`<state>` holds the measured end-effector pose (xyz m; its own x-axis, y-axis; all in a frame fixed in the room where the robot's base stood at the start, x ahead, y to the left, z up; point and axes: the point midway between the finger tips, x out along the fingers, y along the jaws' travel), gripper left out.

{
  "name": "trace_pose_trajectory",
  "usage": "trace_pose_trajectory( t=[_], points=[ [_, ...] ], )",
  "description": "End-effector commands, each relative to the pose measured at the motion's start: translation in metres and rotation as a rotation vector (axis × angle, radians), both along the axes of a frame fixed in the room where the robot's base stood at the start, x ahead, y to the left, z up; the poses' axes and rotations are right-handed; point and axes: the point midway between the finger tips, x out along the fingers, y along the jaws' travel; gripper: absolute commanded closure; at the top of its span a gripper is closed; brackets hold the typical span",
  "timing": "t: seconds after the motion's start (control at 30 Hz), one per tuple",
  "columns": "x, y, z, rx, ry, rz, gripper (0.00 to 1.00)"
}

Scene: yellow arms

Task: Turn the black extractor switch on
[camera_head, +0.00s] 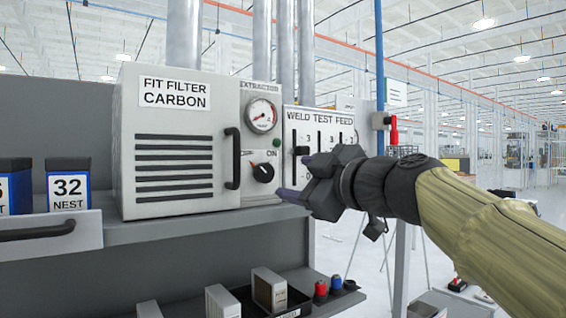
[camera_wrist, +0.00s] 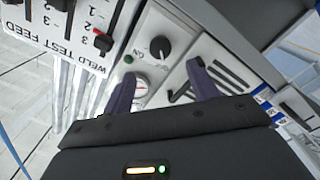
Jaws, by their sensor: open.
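The black extractor switch (camera_head: 263,172) is a round knob on the grey extractor box, below the gauge, with an ON label at its upper right. A small orange mark shows on it; I cannot tell its setting for sure. In the wrist view the knob (camera_wrist: 163,46) appears upside down, beyond and roughly between my fingertips. My gripper (camera_head: 292,177) is open and empty, to the right of the knob in the head view, with its two fingers pointing towards the panel. It also shows in the wrist view (camera_wrist: 161,70). No contact with the knob is visible.
The pressure gauge (camera_head: 262,115) and green lamp (camera_head: 277,142) sit above the knob. A black handle (camera_head: 233,158) stands out to its left. The weld test feed panel (camera_head: 318,118) with sliders is on the right. Below is a grey shelf (camera_head: 160,232) edge.

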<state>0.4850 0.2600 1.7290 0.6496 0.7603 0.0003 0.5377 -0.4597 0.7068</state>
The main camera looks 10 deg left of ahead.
Motion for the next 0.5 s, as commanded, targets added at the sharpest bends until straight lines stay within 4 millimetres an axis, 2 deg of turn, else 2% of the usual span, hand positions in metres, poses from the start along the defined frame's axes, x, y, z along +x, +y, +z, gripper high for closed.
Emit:
trace_pose_trajectory(
  t=[0.2, 0.5],
  points=[
    [0.025, 0.03, 0.004, -0.001, 0.004, 0.002, 0.41],
    [0.054, 0.064, 0.003, 0.0, 0.002, 0.003, 0.41]
  ],
)
